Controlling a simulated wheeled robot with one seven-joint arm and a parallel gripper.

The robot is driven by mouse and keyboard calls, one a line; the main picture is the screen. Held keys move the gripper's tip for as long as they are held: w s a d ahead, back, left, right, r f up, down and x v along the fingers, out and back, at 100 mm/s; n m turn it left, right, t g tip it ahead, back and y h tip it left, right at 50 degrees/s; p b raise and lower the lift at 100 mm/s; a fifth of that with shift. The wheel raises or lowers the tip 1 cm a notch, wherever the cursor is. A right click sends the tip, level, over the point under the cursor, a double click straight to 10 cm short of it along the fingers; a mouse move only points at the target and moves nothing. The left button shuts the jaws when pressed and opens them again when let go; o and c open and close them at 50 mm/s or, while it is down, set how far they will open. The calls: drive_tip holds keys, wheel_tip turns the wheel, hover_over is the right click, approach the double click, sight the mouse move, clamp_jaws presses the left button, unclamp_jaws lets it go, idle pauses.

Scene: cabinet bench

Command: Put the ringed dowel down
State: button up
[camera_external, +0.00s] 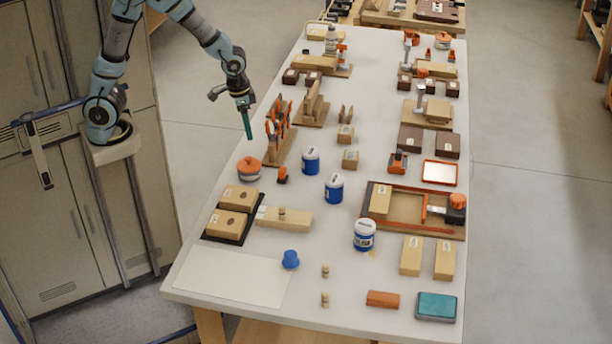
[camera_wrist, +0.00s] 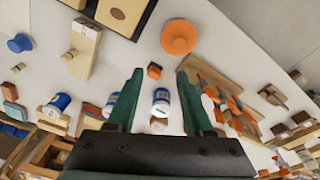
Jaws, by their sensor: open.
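Two short wooden dowels stand on the bench near its front, the farther dowel (camera_external: 325,270) behind the nearer dowel (camera_external: 325,299). Each seems to carry a darker band; they are too small to tell which is the ringed one. A short wooden peg (camera_external: 282,213) also shows at a pale wooden block (camera_external: 298,220); that block shows in the wrist view (camera_wrist: 82,52) too. My gripper (camera_external: 247,135) hangs above the bench's left edge, well away from the dowels. In the wrist view its green fingers (camera_wrist: 160,74) are spread with nothing held between them.
A lidded orange pot (camera_external: 249,170) and a black tray (camera_external: 239,236) with wooden blocks stand along the left edge. Several blue-and-white cans (camera_external: 334,188) stand mid-bench. A blue cap (camera_external: 290,260) lies near the dowels. A bare pale sheet (camera_external: 228,278) covers the front left corner.

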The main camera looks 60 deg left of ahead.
drive_tip(key=s+a+n, duration=0.1)
drive_tip(key=s+a, duration=0.3)
drive_tip(key=a, duration=0.4)
drive_tip(key=s+a+n, duration=0.1)
drive_tip(key=s+a, duration=0.2)
drive_tip(key=a, duration=0.5)
drive_tip(key=shift+s+a+r+n, duration=0.15)
drive_tip(key=shift+s+r+n, duration=0.05)
drive_tip(key=shift+s+n, duration=0.15)
